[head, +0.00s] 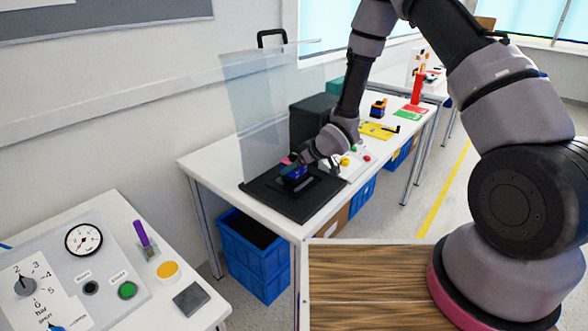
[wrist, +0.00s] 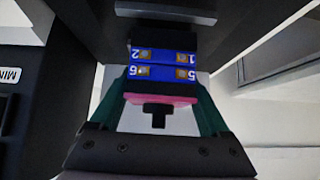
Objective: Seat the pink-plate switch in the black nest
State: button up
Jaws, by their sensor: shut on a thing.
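The pink-plate switch has a blue numbered body (wrist: 162,72), a pink plate (wrist: 160,99) and a black stem. My gripper (wrist: 163,80) is shut on it, a dark green finger on each side. In the head view my gripper (head: 297,168) holds the switch (head: 294,173) low over a black board (head: 262,189) on the white table. The black nest cannot be told apart clearly from the black parts under and around the switch. Whether the switch touches the nest cannot be seen.
A clear upright panel (head: 255,105) stands behind the board. A dark box (head: 311,122) and a control panel with coloured buttons (head: 350,160) are nearby. A blue crate (head: 250,260) is below the table. Another panel with dials (head: 75,270) is at lower left.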

jog(key=shift+f, duration=0.45)
jog(key=shift+f, duration=0.15)
jog(key=o, duration=1.4)
jog(key=shift+o, duration=0.2)
